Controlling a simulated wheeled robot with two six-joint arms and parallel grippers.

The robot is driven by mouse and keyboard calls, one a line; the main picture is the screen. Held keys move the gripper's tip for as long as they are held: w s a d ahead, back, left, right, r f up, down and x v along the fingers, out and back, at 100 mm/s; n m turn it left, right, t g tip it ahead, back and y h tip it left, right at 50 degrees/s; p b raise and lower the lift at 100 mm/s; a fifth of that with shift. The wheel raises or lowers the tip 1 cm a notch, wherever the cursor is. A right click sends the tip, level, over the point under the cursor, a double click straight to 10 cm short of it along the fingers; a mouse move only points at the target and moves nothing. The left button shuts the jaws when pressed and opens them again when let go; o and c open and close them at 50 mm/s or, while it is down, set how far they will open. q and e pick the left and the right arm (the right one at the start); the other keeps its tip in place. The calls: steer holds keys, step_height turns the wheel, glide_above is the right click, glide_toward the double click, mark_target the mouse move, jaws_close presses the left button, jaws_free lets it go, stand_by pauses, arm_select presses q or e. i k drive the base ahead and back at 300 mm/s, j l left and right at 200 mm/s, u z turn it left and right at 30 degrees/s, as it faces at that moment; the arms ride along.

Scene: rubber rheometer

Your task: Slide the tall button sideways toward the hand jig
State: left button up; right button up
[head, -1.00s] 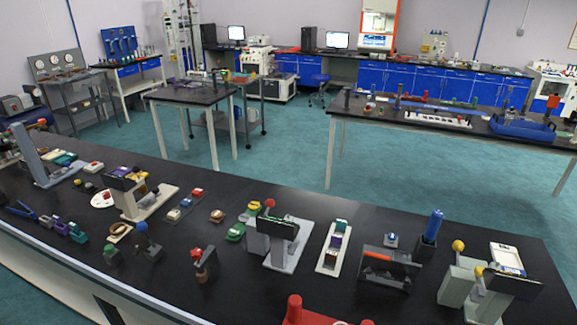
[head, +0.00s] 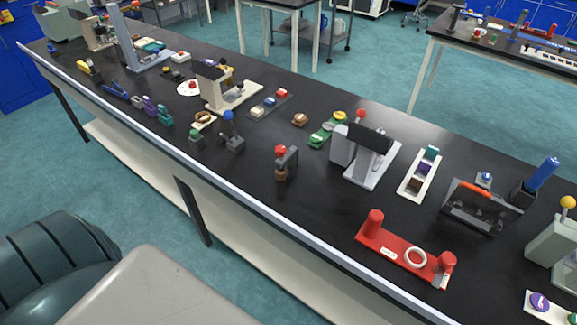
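No object here is plainly marked as the tall button or the hand jig. A grey stand with a black screen and red knob (head: 372,152) is behind, to the right. Neither of my grippers is in view.
The black table (head: 235,200) runs from upper left to lower right. A dark grey holder with an orange bar (head: 480,208) and a white strip of coloured buttons (head: 417,175) stand at the right. The table is clear between the red-topped block and the red plate.

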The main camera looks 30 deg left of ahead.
mark_target(282, 176)
steer(key=l+u, duration=0.3)
steer(key=l, duration=0.45)
steer(key=l+u, duration=0.3)
steer(key=l, duration=0.45)
